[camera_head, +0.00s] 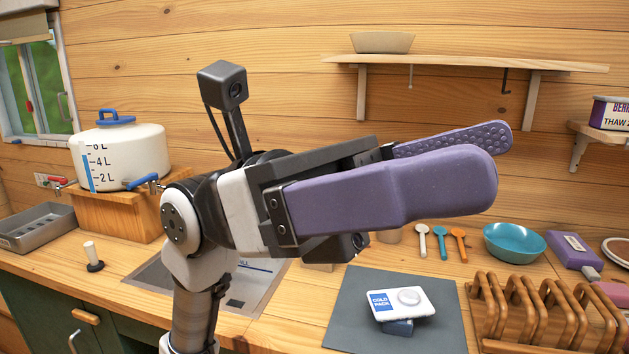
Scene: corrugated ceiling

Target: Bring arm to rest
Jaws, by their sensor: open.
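My gripper (498,155) is in the middle of the head view, raised above the wooden counter. Its two purple padded fingers point to the right. They are apart, and I see nothing held between them. The near finger covers part of the far one. My arm rises from the bottom of the view, left of centre, in front of the sink, and bends to the right at the wrist.
A wooden rack (545,310) stands right of the mat. Behind it are a teal bowl (514,243), several spoons (440,240) and a purple box (573,251). A shelf (465,62) juts from the back wall.

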